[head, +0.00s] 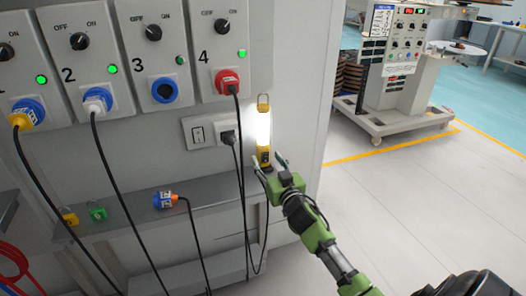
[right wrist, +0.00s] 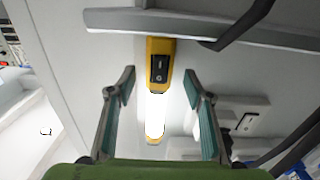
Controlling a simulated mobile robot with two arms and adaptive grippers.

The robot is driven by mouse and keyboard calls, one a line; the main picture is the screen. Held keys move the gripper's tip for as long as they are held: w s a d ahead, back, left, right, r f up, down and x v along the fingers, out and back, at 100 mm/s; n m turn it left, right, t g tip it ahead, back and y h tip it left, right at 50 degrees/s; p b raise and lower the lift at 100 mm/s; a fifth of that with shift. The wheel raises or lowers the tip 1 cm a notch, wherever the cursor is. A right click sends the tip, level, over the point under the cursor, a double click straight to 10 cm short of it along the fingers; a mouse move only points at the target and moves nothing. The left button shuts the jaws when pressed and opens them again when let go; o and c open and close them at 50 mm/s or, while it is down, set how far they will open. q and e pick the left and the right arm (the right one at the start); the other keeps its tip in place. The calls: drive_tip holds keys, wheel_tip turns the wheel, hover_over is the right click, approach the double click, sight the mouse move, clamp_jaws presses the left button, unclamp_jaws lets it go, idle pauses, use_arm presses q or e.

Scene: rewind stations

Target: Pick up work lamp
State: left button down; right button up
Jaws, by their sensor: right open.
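The work lamp (head: 263,125) is a slim yellow lamp with a glowing white tube and a hook on top. It stands upright at the right end of the grey shelf, against the panel wall. My right gripper (head: 268,164) is at its lower part, open. In the right wrist view, the lamp (right wrist: 157,105) appears between the two spread fingers of the gripper (right wrist: 159,75), with a visible gap on each side. Its black switch faces the camera. My left gripper is not in view.
The shelf (head: 226,193) also carries a blue plug (head: 165,200), a green padlock (head: 97,211) and a yellow padlock (head: 69,216). Black cables hang from the numbered sockets, one close beside the lamp. A wall outlet (head: 198,133) is left of it. Open floor lies right.

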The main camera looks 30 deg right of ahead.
sight(266, 156)
drive_tip(key=x, duration=0.3)
drive_tip(key=shift+w+d, duration=0.1)
drive_tip(key=shift+w, duration=0.1)
drive_tip(key=shift+r, duration=0.1)
drive_tip(key=shift+c, duration=0.3)
drive_tip(key=c, duration=1.2)
clamp_jaws()
drive_tip(key=shift+r, duration=0.1)
